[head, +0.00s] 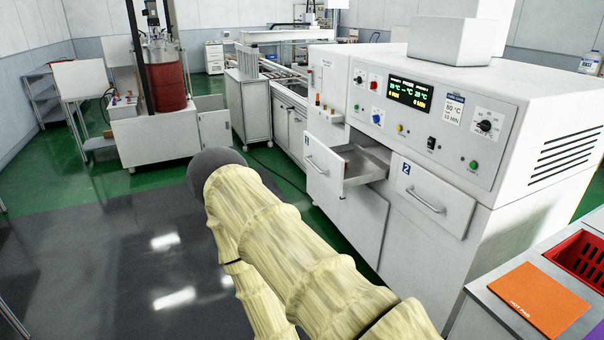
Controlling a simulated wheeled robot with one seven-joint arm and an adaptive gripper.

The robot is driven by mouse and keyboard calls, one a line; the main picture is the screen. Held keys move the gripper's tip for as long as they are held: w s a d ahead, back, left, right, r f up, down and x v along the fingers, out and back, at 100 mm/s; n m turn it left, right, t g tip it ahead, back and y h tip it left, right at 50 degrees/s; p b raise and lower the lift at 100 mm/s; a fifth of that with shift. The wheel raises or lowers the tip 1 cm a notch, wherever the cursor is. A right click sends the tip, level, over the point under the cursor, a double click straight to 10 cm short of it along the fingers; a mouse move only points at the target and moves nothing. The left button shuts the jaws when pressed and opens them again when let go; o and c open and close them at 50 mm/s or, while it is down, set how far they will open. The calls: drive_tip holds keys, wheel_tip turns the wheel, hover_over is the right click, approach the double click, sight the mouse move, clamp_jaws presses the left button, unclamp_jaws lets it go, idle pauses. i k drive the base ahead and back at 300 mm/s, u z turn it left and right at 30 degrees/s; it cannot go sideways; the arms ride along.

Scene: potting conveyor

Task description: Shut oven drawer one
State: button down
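Oven drawer one (323,182) is the left drawer in the front of the white oven (458,150). It is pulled out, with its metal inside showing and no object that I can make out in it. Its bar handle (316,166) faces left toward the aisle. My arm in its cream sleeve rises in the foreground, left of the drawer and apart from it in the picture. My gripper does not show.
Drawer two (432,196), marked 2, is shut, right of drawer one. A counter at the lower right holds an orange hot pad (540,300) and a red basket (580,262). A red drum (167,87) stands at the back left. The dark floor at left is clear.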

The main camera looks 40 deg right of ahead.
sight(327, 162)
drive_tip(key=z, duration=0.45)
drive_tip(key=i, duration=1.4)
drive_tip(key=z, duration=0.7)
